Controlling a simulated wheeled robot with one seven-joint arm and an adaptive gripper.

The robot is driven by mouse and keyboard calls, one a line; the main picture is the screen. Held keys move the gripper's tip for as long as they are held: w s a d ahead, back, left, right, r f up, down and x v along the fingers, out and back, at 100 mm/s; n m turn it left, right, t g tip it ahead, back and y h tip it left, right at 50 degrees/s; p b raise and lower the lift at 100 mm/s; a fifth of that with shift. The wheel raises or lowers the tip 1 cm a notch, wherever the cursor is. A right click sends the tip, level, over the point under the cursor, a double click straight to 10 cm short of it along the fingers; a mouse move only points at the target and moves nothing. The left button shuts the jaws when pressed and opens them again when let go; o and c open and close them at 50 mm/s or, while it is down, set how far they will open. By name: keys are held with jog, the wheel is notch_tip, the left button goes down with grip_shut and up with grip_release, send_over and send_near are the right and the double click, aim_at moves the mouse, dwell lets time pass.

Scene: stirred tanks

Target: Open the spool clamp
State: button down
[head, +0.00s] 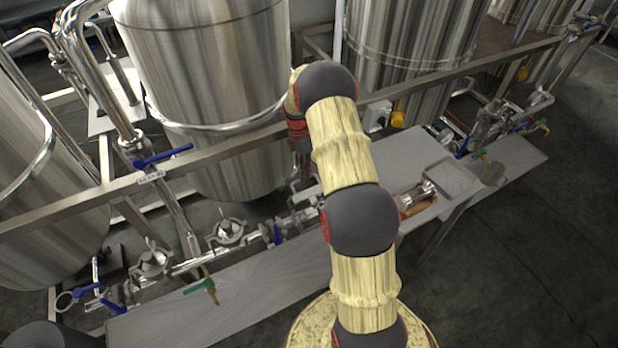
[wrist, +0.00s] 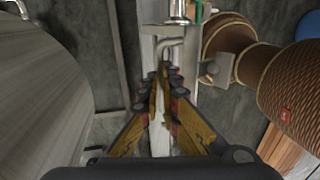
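In the head view, a round steel fitting with a clamp-like rim (head: 228,232) sits on the low pipe run, left of my arm. A similar fitting (head: 152,262) is farther left. I cannot tell which fitting is the spool clamp. In the wrist view, my gripper (wrist: 163,88) has two brown fingers with dark, red-edged pads, a narrow gap apart. A pale bar shows between them, and nothing is clearly held. A bent metal pipe (wrist: 168,48) lies just past the fingertips. In the head view my arm hides part of the pipe run.
Large steel tanks (head: 205,60) stand behind a metal frame rail (head: 75,200). A low grey bench (head: 265,290) runs along the pipes. Valves with a blue handle (head: 165,157) and a green handle (head: 200,287) stick out. The dark floor at the lower right (head: 530,260) is clear.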

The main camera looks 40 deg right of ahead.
jog(key=shift+a+f, duration=0.15)
jog(key=shift+f, duration=0.75)
jog(key=c, duration=2.3)
grip_release()
jog(key=shift+s, duration=0.15)
jog(key=o, duration=0.4)
jog(key=shift+w+r, duration=0.25)
jog(key=shift+w, duration=0.1)
